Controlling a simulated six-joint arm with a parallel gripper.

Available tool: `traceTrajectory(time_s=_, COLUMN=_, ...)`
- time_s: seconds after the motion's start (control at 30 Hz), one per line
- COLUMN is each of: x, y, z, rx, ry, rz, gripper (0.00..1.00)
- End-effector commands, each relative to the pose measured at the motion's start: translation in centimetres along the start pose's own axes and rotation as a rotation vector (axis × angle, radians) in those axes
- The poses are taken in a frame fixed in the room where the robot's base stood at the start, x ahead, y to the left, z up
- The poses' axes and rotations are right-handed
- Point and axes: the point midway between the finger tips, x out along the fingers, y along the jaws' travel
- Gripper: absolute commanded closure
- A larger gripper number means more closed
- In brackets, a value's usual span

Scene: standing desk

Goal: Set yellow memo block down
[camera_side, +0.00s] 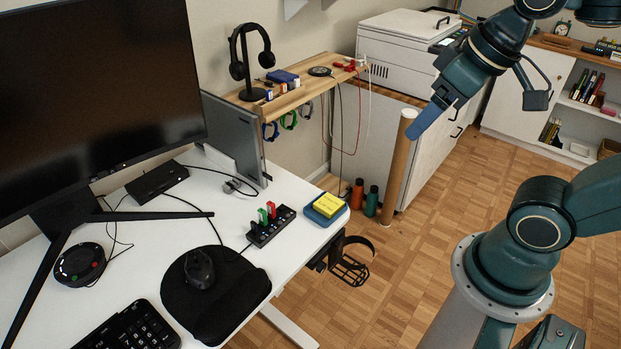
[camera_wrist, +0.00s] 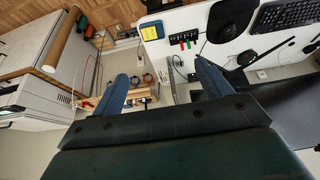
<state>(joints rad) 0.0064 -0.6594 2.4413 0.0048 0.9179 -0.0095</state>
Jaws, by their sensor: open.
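The yellow memo block (camera_side: 328,204) rests on a blue holder (camera_side: 314,214) at the right corner of the white desk. In the wrist view the yellow memo block (camera_wrist: 152,32) shows near the top, inside the blue holder's edge. My gripper (camera_side: 432,117) is raised at the upper right, well away from the block and to its right in the side view. In the wrist view my gripper (camera_wrist: 163,76) has its two blue fingers spread apart, with nothing between them. The block is not touched by the gripper.
A black USB hub (camera_side: 270,227) with coloured sticks stands just left of the holder. A wooden shelf (camera_side: 310,88) with headphones, a brown cardboard tube (camera_side: 398,165) and a large monitor (camera_side: 95,90) stand around. The desk's right edge is close to the holder.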

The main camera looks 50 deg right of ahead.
Motion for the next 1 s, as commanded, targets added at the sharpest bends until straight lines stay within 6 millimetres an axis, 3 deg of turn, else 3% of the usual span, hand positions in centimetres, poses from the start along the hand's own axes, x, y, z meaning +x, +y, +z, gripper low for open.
traceTrajectory(time_s=0.27, x=-0.3, y=-0.2, z=1.8, rx=0.000, ry=0.050, rz=-0.006, gripper=0.23)
traceTrajectory(time_s=1.0, x=-0.3, y=-0.2, z=1.8, rx=0.000, ry=0.050, rz=-0.006, gripper=0.23)
